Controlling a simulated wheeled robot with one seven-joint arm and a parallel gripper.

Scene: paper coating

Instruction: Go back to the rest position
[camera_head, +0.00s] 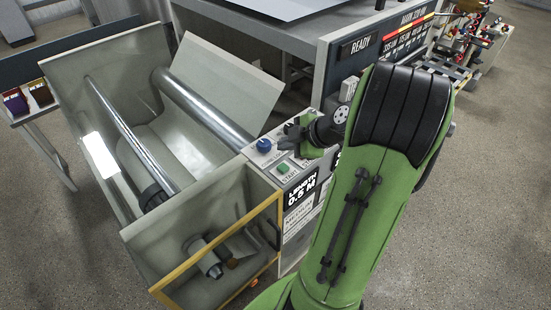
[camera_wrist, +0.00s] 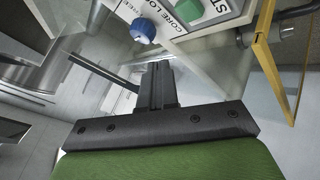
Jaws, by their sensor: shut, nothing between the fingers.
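My gripper (camera_wrist: 157,75) shows in the wrist view with its dark fingers shut together and nothing between them. In the head view my green arm reaches over the machine's control panel, and the wrist end is beside the blue knob (camera_head: 264,145) and the green button (camera_head: 283,168). In the wrist view the blue knob (camera_wrist: 143,30) is just above the fingertips, and the green button (camera_wrist: 188,9) is at the top. I cannot tell whether the fingers touch the panel. The fingertips are hard to make out in the head view.
The coating machine (camera_head: 205,205) has metal rollers (camera_head: 200,108) and a yellow-framed door (camera_head: 225,255) at its front. A larger machine with a READY display (camera_head: 356,46) stands behind. A side table (camera_head: 40,112) is at the left. Open floor (camera_head: 480,200) lies to the right.

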